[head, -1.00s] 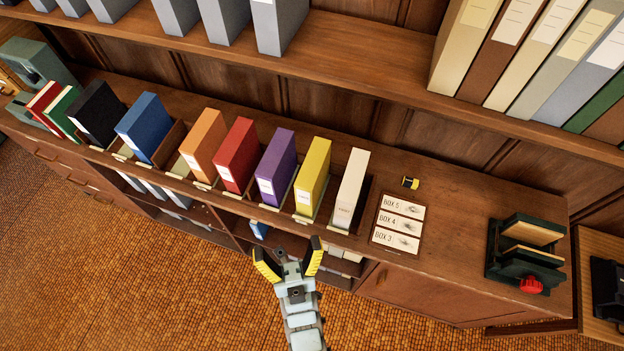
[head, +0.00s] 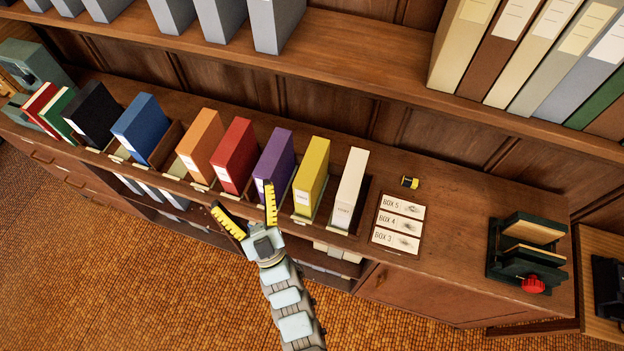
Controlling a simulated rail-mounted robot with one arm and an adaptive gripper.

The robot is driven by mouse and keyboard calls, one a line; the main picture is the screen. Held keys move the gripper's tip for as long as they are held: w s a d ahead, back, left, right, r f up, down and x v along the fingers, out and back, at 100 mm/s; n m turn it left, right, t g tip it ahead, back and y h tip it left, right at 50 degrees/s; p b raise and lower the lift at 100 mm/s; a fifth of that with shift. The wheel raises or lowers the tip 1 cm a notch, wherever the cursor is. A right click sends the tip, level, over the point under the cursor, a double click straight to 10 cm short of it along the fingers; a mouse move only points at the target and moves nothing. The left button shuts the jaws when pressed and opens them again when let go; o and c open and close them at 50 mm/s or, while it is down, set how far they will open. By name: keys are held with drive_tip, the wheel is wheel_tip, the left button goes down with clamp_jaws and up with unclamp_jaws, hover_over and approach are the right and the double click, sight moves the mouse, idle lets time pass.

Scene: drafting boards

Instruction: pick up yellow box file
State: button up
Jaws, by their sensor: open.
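The yellow box file (head: 312,178) stands upright in a slot of the wooden rack on the cabinet top. It is between the purple box file (head: 275,163) on its left and the cream box file (head: 350,190) on its right. My gripper (head: 242,205) is open and empty, with yellow pads on both fingers. It is in front of the rack, left of the yellow box file. In the picture its right finger overlaps the lower part of the purple box file; I cannot tell whether they touch.
Red (head: 235,157), orange (head: 202,142), blue (head: 141,129) and black (head: 93,114) box files stand further left, with an empty slot beside the blue one. Box labels (head: 398,222), a small yellow-black roll (head: 410,183) and a green press (head: 526,255) lie right. A shelf (head: 370,75) overhangs behind.

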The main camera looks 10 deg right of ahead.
drive_tip(key=w+a+f+g+h+b, duration=0.1)
drive_tip(key=w+a+f+g+h, duration=0.15)
drive_tip(key=w+f+g, duration=0.4)
drive_tip(key=m+g+h+b, duration=0.5)
drive_tip(key=m+g+h, duration=0.4)
drive_tip(key=m+h, duration=0.25)
approach(310, 166)
drive_tip(key=shift+n+t, duration=0.25)
drive_tip(key=shift+n, duration=0.2)
drive_tip(key=shift+s+d+f+p+x, duration=0.1)
drive_tip(key=shift+p+x, duration=0.3)
drive_tip(key=shift+x, duration=0.7)
drive_tip(key=shift+s+d+f+p+x, duration=0.15)
drive_tip(key=shift+p+x, duration=0.3)
drive_tip(key=shift+x, duration=0.65)
drive_tip(key=shift+s+d+p+x, duration=0.1)
drive_tip(key=shift+p+x, duration=0.3)
drive_tip(key=shift+x, duration=0.7)
drive_tip(key=shift+w+d+f+p, duration=0.1)
drive_tip(key=shift+w+p, duration=0.2)
drive_tip(key=shift+w, duration=0.1)
drive_tip(key=shift+w+d+f+p, duration=0.1)
drive_tip(key=shift+w+f+p, duration=0.05)
drive_tip(key=shift+w+p, duration=0.15)
drive_tip(key=shift+p+x, duration=0.65)
drive_tip(key=shift+x, duration=1.2)
drive_tip(key=shift+a, duration=0.2)
